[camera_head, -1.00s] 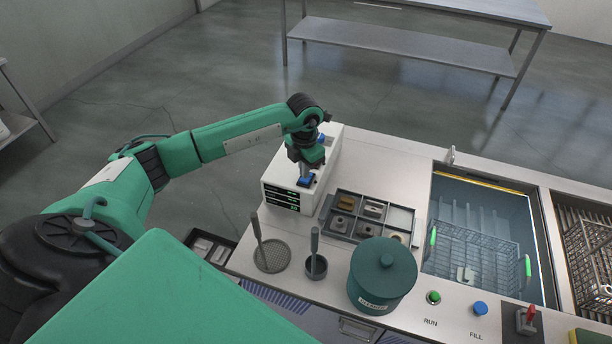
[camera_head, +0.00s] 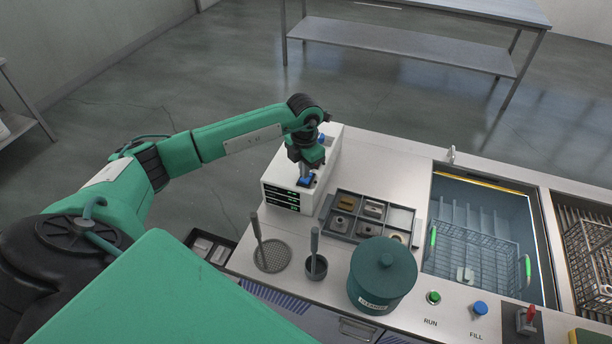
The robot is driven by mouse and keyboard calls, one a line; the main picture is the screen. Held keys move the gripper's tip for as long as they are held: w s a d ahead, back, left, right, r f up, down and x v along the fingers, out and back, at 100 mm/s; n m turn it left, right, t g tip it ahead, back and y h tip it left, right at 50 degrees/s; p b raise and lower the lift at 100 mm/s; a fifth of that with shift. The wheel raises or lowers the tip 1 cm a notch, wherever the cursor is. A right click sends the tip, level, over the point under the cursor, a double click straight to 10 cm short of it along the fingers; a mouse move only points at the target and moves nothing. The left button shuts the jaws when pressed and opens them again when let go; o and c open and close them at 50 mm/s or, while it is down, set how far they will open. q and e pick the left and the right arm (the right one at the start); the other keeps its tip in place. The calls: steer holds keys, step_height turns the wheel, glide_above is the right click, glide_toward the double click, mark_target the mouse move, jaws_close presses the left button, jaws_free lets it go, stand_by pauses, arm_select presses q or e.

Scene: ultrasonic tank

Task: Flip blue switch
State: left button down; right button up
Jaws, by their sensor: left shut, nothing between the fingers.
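A white box (camera_head: 333,160) with green-lit displays on its front stands at the back left of the counter. My right gripper is not in view.
A sorting tray (camera_head: 340,238) with small parts lies right of the box. A lidded teal pot (camera_head: 382,275), a mesh strainer (camera_head: 270,258) and a small cup (camera_head: 316,267) stand in front. A tank (camera_head: 485,210) holds a wire basket. Green RUN (camera_head: 433,297) and blue FILL (camera_head: 479,308) buttons sit front right.

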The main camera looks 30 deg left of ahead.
arm_select(q)
steer(key=shift+f+b, duration=0.5)
steer(key=shift+f, duration=0.05)
stand_by(0.4)
steer(key=shift+s+f+b, duration=0.1)
steer(key=shift+f+b, duration=0.3)
steer(key=shift+f, duration=0.1)
steer(key=shift+r, duration=0.15)
steer(key=shift+w+r+p, duration=0.2)
steer(key=shift+r+p, duration=0.4)
steer(key=shift+r, duration=0.3)
step_height(320, 180, up, 2)
steer(key=shift+s+r+p, duration=0.1)
steer(key=shift+s+p, duration=0.05)
steer(key=shift+p, duration=0.3)
steer(key=shift+r+p, duration=0.45)
steer(key=shift+r, duration=0.95)
